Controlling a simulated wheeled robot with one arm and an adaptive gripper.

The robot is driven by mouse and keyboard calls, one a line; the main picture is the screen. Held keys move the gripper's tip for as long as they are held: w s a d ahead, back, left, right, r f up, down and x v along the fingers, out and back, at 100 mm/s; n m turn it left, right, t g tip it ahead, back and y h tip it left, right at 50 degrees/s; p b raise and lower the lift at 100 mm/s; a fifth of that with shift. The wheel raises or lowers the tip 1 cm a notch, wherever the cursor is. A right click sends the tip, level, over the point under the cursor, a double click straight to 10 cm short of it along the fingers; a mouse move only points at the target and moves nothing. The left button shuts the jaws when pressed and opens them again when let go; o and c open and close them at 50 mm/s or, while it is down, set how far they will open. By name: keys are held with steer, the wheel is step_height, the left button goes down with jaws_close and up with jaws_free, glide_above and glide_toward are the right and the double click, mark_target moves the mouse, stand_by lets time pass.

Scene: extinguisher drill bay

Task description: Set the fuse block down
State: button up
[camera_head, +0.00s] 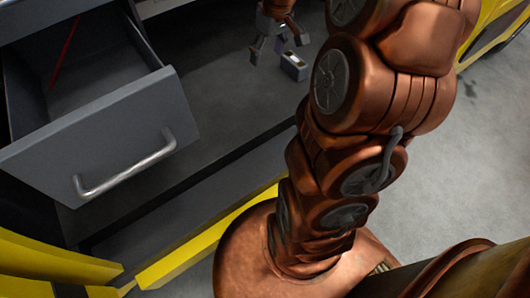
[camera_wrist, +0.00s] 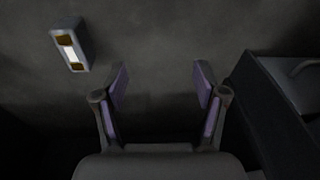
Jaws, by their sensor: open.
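The fuse block (camera_head: 294,66) is a small grey box with a pale face, resting on the dark surface beside the open drawer. In the wrist view the fuse block (camera_wrist: 72,44) lies at upper left, showing brown ends and a bright white middle. My gripper (camera_head: 279,47) is above the dark surface, close to the block in the head view. In the wrist view my gripper (camera_wrist: 161,82) has its purple-padded fingers spread with nothing between them. The block is outside the fingers, to their left and apart from them.
A grey drawer (camera_head: 105,135) stands open at left with a bar handle (camera_head: 125,170); a thin red item (camera_head: 65,48) is inside. A dark box-like edge (camera_wrist: 275,105) is right of the fingers in the wrist view. Yellow rails (camera_head: 195,240) run along the front. The dark surface around the block looks clear.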

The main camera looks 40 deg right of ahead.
steer(key=s+a+g, duration=0.2)
steer(key=s+a, duration=0.9)
steer(key=a, duration=0.4)
steer(key=s+a+f+g, duration=0.1)
steer(key=s+a, duration=0.1)
steer(key=s, duration=0.5)
steer(key=s+a+f+g+h, duration=0.1)
steer(key=s+a, duration=0.1)
steer(key=s, duration=0.4)
steer(key=shift+s+a+f+m+g, duration=0.3)
steer(key=shift+s+f, duration=0.05)
step_height(320, 180, up, 27)
steer(key=t+p, duration=0.1)
steer(key=p, duration=2.4)
steer(key=shift+r+p, duration=0.2)
steer(key=shift+p, duration=0.2)
steer(key=shift+s+f, duration=0.1)
